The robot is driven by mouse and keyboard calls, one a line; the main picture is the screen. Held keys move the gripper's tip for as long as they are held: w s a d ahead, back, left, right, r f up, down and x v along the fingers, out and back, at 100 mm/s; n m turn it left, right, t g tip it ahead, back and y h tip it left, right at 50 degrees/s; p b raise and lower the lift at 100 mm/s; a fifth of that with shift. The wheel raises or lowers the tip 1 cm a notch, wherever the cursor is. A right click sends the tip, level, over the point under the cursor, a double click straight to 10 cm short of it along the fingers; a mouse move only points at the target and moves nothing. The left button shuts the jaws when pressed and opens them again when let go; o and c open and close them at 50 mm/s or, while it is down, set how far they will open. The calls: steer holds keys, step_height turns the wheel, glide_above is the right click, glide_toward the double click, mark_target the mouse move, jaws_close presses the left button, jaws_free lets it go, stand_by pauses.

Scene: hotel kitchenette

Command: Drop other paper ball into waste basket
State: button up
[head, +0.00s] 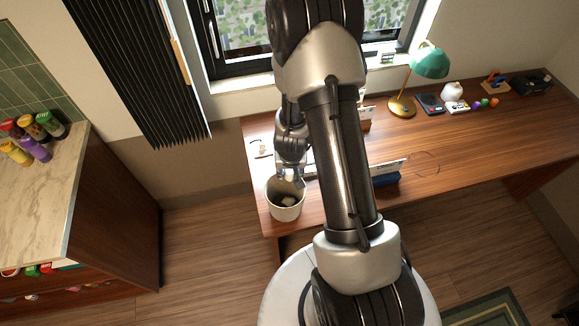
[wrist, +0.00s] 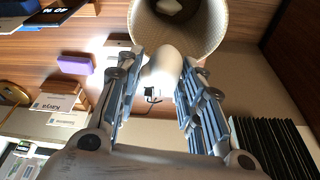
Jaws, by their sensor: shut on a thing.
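The waste basket (head: 285,213) is a pale, round, open-topped bin at the left end of the desk in the head view. It also shows at the top of the wrist view (wrist: 222,38). A crumpled white paper ball (head: 288,201) lies inside it, also seen in the wrist view (wrist: 169,6). My gripper (head: 289,179) is at the basket's far rim, pointing down. In the wrist view my gripper (wrist: 163,64) is shut on another white paper ball (wrist: 162,70), held between the fingertips beside the basket opening. Its exact height over the rim is unclear.
A marble-topped counter (head: 50,185) with several bottles stands at the left. Floor (head: 205,240) between counter and desk is clear.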

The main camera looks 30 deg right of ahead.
mark_target(290, 175)
step_height(290, 175, down, 4)
steer(key=b, duration=0.2)
steer(key=shift+r+b, duration=0.2)
steer(key=shift+b, duration=0.2)
steer(key=shift+r, duration=0.1)
steer(key=o, duration=0.8)
steer(key=shift+r, duration=0.1)
